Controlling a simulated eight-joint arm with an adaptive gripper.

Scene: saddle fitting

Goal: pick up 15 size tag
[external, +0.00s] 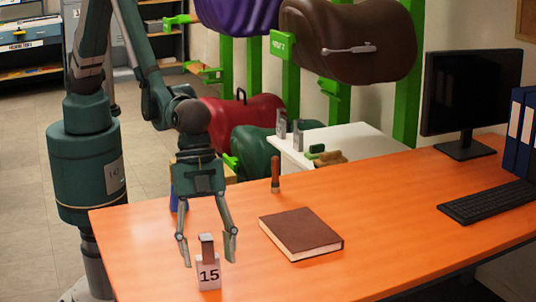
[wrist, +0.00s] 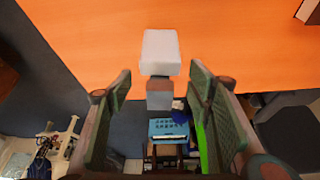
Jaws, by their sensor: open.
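The 15 size tag (external: 208,273) stands upright on the orange desk near its front left edge. It is a white block with a black "15" and a grey-brown upper piece. In the wrist view the tag (wrist: 160,50) shows as a white block with a grey piece (wrist: 160,95) below it in the picture. My gripper (external: 208,258) is open and points down over the tag, one finger on each side. In the wrist view my gripper (wrist: 161,78) has visible gaps on both sides of the tag. Nothing is held.
A brown book (external: 302,232) lies right of the tag. A brown-handled tool (external: 275,175) stands behind the book. A keyboard (external: 490,200), monitor (external: 470,100) and blue binders (external: 518,130) are at right. Saddles, including a brown one (external: 350,45), sit on green racks behind. The desk (external: 385,235) has clear room.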

